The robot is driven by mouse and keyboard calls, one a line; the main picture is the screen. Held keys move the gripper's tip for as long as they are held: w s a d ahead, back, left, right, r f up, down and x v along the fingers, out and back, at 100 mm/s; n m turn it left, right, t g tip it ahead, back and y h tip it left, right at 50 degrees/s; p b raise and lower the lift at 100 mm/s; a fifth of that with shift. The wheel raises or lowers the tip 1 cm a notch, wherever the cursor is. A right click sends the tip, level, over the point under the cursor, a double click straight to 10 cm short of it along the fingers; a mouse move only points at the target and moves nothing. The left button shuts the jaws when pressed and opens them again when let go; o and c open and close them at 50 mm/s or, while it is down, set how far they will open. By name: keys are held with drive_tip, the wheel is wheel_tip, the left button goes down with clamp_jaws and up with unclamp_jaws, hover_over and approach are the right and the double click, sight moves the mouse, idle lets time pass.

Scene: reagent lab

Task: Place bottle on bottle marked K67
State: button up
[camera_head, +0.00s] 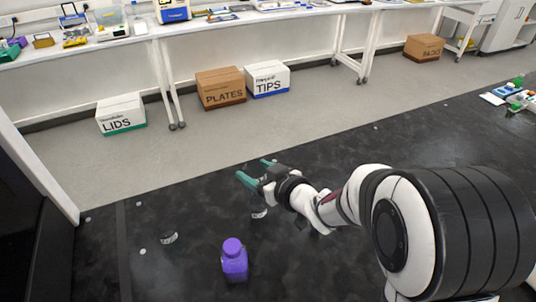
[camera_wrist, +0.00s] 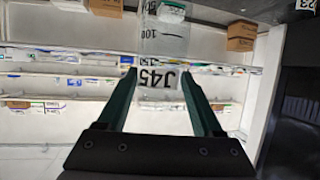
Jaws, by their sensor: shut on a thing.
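My gripper (camera_head: 256,170) is above the black bench, its teal fingers shut on a clear bottle (camera_wrist: 165,38). In the wrist view (camera_wrist: 165,88) the bottle lies between the fingers, with a label reading J45 and volume marks. The bottle is hard to make out in the head view. A small label (camera_head: 168,238) shows on the bench at left, seemingly on a clear object; its text is too small to read. Another small label (camera_head: 260,212) shows below my gripper; I cannot tell what it belongs to. No K67 mark is readable in either view.
A purple bottle (camera_head: 235,262) stands upright on the black bench (camera_head: 330,272) near the front. Small bottles and white items (camera_head: 516,100) sit at the far right. Boxes marked LIDS (camera_head: 121,113), PLATES (camera_head: 221,87) and TIPS (camera_head: 268,79) stand on the floor beyond.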

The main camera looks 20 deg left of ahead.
drive_tip(key=shift+f, duration=0.25)
drive_tip(key=o, duration=1.4)
drive_tip(key=shift+c, duration=0.2)
